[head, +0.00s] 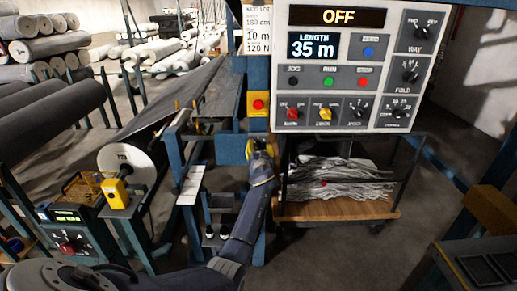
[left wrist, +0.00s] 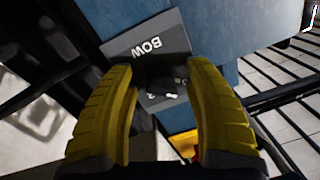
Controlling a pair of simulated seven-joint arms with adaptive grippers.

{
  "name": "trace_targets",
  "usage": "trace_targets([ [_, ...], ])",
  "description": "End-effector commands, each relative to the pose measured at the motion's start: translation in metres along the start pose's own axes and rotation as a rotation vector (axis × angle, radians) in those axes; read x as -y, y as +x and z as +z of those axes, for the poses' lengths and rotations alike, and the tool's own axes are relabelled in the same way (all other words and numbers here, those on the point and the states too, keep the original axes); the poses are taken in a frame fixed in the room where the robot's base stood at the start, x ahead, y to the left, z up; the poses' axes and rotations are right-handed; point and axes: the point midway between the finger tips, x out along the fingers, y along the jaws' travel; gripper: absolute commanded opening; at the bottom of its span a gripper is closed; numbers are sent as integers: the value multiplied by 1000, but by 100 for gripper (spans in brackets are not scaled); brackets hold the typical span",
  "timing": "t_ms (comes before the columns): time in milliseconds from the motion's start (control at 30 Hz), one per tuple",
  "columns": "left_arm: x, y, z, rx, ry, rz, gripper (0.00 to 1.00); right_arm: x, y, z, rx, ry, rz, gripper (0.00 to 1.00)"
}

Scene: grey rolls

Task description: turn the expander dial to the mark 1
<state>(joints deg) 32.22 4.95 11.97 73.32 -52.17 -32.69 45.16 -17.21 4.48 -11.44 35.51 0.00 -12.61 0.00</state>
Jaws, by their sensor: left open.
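My left gripper (head: 261,158) reaches up to a blue post below the control panel in the head view. In the left wrist view its two yellow fingers (left wrist: 162,105) are apart, with nothing clamped between them. Ahead of the fingertips is a grey plate (left wrist: 125,52) lettered BOW, seen upside down, with a black dial (left wrist: 168,86) on it. This appears to be the expander dial. It lies between the fingertips; contact cannot be told. Its pointer and most of its marks are too dark or hidden to read. My right gripper is not in view.
The control panel (head: 355,60) reads OFF and 35 m, with several knobs and buttons. A red button on a yellow box (head: 258,104) sits just above my gripper. A cart (head: 335,208) with pale scraps stands to the right. Grey rolls (head: 45,105) lie at the left.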

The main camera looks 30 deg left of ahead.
Motion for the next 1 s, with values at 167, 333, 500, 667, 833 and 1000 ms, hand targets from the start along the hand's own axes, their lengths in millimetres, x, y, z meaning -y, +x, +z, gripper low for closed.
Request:
trace_targets([
  [167, 0, 0, 0, 0, 0, 0, 48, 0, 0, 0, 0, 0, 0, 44],
  [333, 0, 0, 0, 0, 0, 0, 28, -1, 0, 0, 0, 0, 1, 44],
  [500, 0, 0, 0, 0, 0, 0, 8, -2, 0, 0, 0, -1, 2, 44],
  [667, 0, 0, 0, 0, 0, 0, 0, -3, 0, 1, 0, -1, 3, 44],
  [833, 0, 0, 0, 0, 9, 1, 0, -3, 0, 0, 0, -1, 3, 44],
  [1000, -1, 0, 1, -4, 62, 0, 0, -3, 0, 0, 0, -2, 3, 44],
])
